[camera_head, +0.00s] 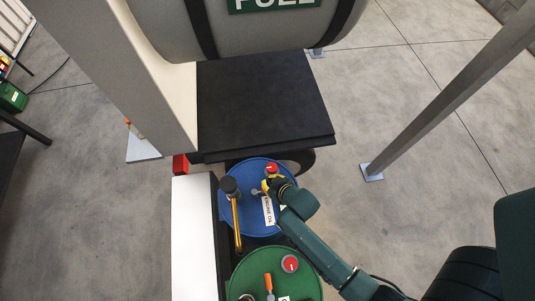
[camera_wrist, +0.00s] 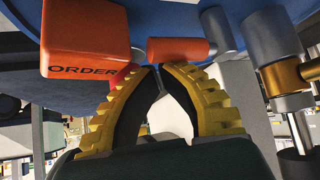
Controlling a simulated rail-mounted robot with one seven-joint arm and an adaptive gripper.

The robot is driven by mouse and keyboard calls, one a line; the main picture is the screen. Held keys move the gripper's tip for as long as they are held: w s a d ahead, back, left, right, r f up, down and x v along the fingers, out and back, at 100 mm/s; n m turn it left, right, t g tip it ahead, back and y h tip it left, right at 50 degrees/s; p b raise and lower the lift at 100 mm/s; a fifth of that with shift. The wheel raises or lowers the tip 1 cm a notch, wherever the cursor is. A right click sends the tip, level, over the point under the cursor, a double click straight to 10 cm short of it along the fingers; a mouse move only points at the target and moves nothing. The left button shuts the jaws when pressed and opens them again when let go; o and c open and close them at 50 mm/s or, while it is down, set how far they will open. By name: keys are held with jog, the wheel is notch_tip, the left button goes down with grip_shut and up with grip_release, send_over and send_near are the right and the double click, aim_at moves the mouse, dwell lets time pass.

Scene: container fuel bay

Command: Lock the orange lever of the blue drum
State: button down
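The blue drum (camera_head: 236,222) stands in the middle of the head view, with a white "ENGINE OIL" label on its lid. In the wrist view its blue surface (camera_wrist: 225,8) runs along the top. The orange lever (camera_wrist: 177,50) shows there as a short orange cylinder, with a grey part beside it. My gripper (camera_wrist: 157,68) has its yellow-and-black fingertips drawn almost together, right at the lever; I see nothing held between them. I cannot tell whether they touch the lever. In the head view my gripper (camera_head: 272,185) is over the drum lid and covers the lever area.
A pump with a dark head and yellow tube (camera_head: 237,222) stands on the blue lid's left. A red cap (camera_head: 271,168) sits on the far side. An orange-red block marked "ORDER" (camera_wrist: 85,40) is near the fingers. A green drum (camera_head: 262,263) stands nearer; a black platform (camera_head: 262,105) lies behind.

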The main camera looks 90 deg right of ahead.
jog(key=shift+s+a+f, duration=0.15)
jog(key=shift+a, duration=0.05)
dwell(0.5)
jog(key=d, duration=0.1)
jog(key=d+r+p, duration=0.2)
jog(key=shift+w+d, duration=0.35)
jog(key=a+r, duration=0.2)
jog(key=a+r+p, duration=0.1)
jog(key=a+r, duration=0.1)
jog(key=s+a+r+p, duration=0.1)
jog(key=a+r, duration=0.1)
jog(key=shift+a+r, duration=0.2)
jog(key=shift+r, duration=0.05)
